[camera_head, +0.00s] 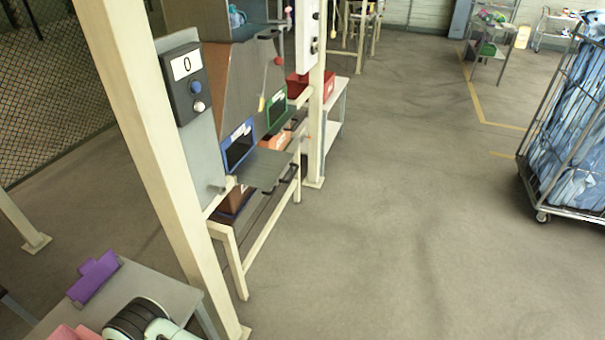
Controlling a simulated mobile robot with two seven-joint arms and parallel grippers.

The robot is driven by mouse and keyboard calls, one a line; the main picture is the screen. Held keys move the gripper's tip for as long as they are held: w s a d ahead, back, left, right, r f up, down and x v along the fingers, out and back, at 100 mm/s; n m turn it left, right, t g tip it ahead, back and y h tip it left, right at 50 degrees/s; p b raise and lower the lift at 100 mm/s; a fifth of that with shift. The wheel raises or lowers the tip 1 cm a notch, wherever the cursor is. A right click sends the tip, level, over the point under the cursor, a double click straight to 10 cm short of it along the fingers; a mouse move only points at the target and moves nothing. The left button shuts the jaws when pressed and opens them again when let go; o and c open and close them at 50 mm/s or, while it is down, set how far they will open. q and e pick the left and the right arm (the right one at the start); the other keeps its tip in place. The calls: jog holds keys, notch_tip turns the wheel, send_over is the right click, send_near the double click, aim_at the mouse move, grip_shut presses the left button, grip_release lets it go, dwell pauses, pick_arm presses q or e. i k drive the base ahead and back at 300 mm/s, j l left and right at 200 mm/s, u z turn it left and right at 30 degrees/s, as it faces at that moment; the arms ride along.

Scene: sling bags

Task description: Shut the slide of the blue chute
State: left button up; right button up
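The blue chute (238,146) is a blue-rimmed opening with a white label on a sloped stand, left of centre. Its opening looks dark. A flat grey plate (264,168) sticks out in front of it; I cannot tell whether this is the slide. A panel (185,82) showing "0", with a blue and a white button, stands to its left. Neither of my grippers is in view. A rounded black and white part at the bottom left looks like part of my arm, well away from the chute.
A green-framed chute (277,109) and a red bin (298,84) stand behind the blue one. A cream post (150,150) rises in front at the left. A grey table (160,285) holds a purple item (94,276). A cage cart (570,130) stands right; the middle floor is clear.

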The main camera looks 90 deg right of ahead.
aim_at(263, 169)
jog(key=z, duration=3.1)
jog(key=i+l, duration=0.2)
jog(key=i, duration=0.1)
